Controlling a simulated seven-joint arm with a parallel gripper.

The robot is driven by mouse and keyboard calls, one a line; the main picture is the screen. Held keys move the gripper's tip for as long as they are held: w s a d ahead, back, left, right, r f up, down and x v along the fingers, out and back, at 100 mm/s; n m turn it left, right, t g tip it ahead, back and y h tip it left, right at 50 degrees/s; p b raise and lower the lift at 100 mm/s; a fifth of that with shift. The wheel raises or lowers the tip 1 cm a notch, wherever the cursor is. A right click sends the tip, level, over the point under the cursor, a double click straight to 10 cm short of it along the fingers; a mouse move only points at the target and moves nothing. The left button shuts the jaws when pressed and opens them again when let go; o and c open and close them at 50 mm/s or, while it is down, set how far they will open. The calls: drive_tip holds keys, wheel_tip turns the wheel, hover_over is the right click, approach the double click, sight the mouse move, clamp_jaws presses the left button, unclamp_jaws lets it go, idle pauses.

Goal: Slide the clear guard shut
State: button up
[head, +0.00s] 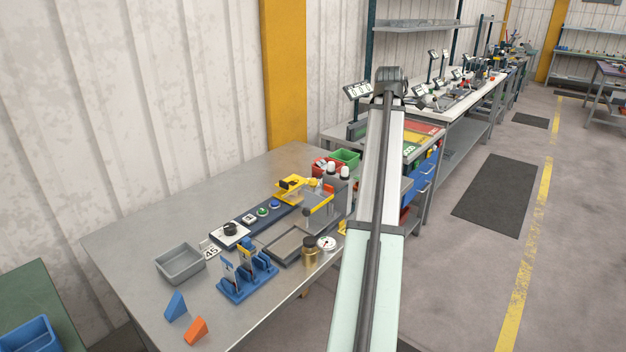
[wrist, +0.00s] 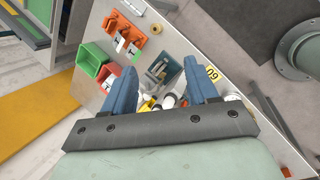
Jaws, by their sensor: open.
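The panel bender (head: 266,222) stands on the grey metal bench in the head view, with a long dark base, several buttons, a black knob at its near end and yellow parts (head: 292,188) at its far end. A clear guard cannot be made out for certain among these yellow parts. In the wrist view my gripper (wrist: 160,68) has its two blue fingers wide apart with nothing held between them. It is above the bench's far end, over white-topped cylinders (wrist: 167,100) and a grey bin. In the head view my arm hides the gripper.
A grey tray (head: 180,262), a blue rack (head: 247,277), a blue wedge (head: 175,305) and an orange wedge (head: 196,330) lie at the near end of the bench (head: 130,245). Green (head: 346,158) and red (head: 323,167) bins stand at its far end. The bench's left side is clear.

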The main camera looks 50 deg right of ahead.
drive_tip(key=w+a+r, duration=0.4)
drive_tip(key=a, duration=0.2)
drive_tip(key=m+y, duration=0.3)
approach(313, 179)
drive_tip(key=f, duration=0.6)
drive_tip(key=w+d+f, duration=0.1)
drive_tip(key=f, duration=0.2)
drive_tip(key=shift+d+f, duration=0.1)
drive_tip(key=shift+f, duration=0.3)
clamp_jaws()
